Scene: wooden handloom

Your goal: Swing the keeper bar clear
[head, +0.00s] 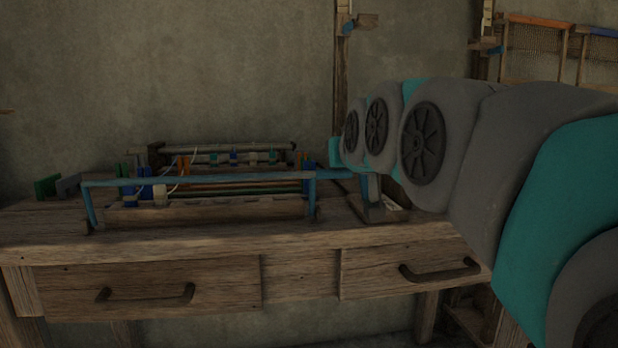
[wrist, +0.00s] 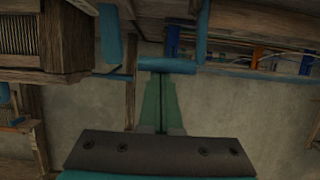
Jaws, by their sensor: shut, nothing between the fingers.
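A long blue bar (head: 205,181), which looks like the keeper bar, spans the front of the small wooden handloom (head: 205,213) in the head view. It lies roughly level, with a blue upright at each end. My gripper (wrist: 160,76) is shut and empty in the wrist view. Its green fingertips are right at a short blue cylindrical piece (wrist: 167,66); I cannot tell whether they touch it. In the head view my arm reaches in from the right to the loom's right end, and the fingers are not clearly visible there.
The loom stands on a wooden workbench (head: 400,235) with two drawers. A plaster wall (head: 220,70) is behind. Framed reeds (head: 535,50) hang at the upper right. Bench top at the far left is mostly clear.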

